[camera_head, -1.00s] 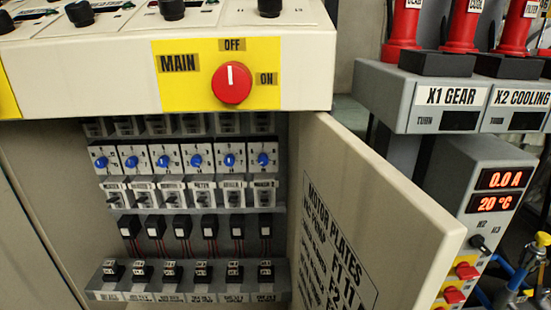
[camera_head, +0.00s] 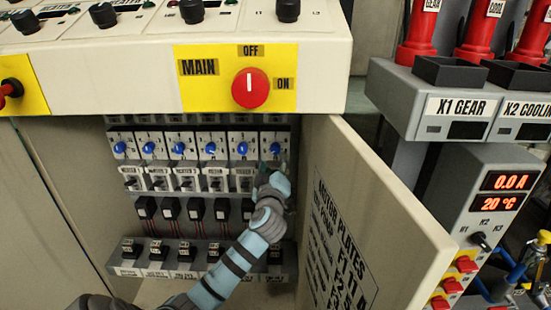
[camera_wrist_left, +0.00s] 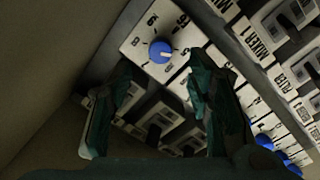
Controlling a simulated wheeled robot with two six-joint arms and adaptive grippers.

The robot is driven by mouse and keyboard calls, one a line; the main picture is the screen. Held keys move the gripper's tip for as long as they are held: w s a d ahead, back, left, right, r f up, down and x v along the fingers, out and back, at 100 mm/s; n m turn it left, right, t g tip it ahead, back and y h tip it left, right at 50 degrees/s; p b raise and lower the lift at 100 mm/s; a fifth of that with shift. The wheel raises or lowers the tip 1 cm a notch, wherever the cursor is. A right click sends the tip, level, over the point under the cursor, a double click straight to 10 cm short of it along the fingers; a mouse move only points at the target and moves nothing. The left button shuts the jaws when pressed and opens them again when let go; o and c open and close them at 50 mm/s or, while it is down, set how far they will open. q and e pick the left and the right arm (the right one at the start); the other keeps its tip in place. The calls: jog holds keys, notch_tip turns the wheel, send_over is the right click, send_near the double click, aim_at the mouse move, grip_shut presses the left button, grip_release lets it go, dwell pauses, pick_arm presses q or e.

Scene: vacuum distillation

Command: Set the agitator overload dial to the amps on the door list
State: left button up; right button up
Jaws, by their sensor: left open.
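My left gripper (camera_head: 277,166) reaches into the open cabinet at the right end of a row of blue overload dials (camera_head: 210,149). In the head view it partly covers the rightmost dial module (camera_head: 275,148). In the left wrist view the gripper (camera_wrist_left: 158,66) is open, with its dark green fingers either side of and just short of a blue dial (camera_wrist_left: 161,51) on a white numbered plate. Nothing is between the fingers; contact is not visible. The motor plates list (camera_head: 335,240) is on the open door's inner face; its lower lines are cut off. My right gripper is out of view.
The open cabinet door (camera_head: 400,215) stands close to the right of my left arm. Above is the panel with the red MAIN knob (camera_head: 250,88). Switches and terminal blocks (camera_head: 196,210) fill the rows below the dials. A grey unit (camera_head: 490,170) stands beyond the door.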

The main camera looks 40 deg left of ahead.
aim_at(276, 152)
pick_arm(q)
jog(key=b+x, duration=0.1)
jog(key=x, duration=0.4)
jog(key=shift+w+f, duration=0.1)
jog(key=shift+w+a, duration=0.35)
grip_shut()
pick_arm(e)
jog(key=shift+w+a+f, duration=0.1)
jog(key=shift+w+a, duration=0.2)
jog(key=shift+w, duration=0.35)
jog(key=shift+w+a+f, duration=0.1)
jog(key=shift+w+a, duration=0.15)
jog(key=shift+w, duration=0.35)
